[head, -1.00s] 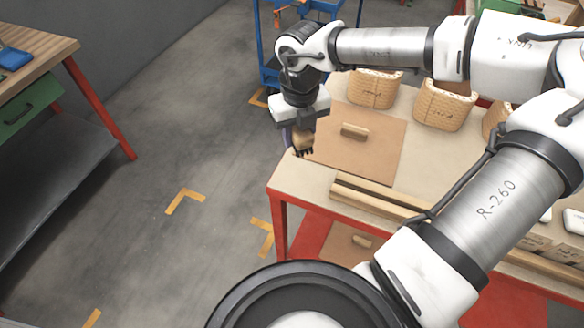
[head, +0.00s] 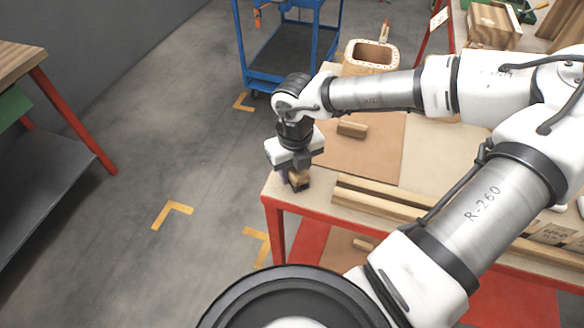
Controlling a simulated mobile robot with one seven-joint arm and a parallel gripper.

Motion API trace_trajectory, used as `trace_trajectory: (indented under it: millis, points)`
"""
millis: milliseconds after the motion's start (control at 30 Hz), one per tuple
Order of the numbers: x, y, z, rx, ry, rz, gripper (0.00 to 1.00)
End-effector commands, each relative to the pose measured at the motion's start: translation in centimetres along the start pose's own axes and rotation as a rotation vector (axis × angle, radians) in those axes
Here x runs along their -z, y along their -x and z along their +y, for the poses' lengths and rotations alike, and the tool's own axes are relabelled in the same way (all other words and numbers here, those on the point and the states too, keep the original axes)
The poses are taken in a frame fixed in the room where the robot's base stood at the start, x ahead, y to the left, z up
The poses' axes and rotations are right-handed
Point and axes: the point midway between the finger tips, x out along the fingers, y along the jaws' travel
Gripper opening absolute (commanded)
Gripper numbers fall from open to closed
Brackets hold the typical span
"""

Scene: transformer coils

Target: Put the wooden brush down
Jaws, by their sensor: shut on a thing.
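My gripper (head: 294,173) points down at the near left corner of the red-legged table (head: 277,187). It is shut on the wooden brush (head: 300,179), a small light-brown block with dark bristles underneath. The fingers and the brush are small and partly hidden by the gripper body. The bristles are at or just above the table top; I cannot tell whether they touch it.
A wooden block (head: 352,129) lies on a brown board (head: 375,155) right of my gripper. Wooden rails (head: 375,200) lie along the table's near side. A hollow wooden coil (head: 371,55) stands behind my arm. A blue cart (head: 290,60) stands beyond on open floor.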

Motion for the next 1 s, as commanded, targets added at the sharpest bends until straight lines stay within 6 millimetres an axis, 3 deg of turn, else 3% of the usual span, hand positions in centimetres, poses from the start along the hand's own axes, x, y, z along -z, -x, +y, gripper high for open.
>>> trace_trajectory:
  millis: [700,733,867,1000]
  points:
    - [0.1,-1.6,0.0,-0.002,-0.001,0.005,0.11]
    - [0.2,-1.5,0.1,-0.003,-0.001,0.006,0.4]
    - [0.2,-1.6,0.2,-0.005,0.001,0.006,0.57]
    - [0.2,-1.7,0.3,-0.009,0.002,0.006,0.58]
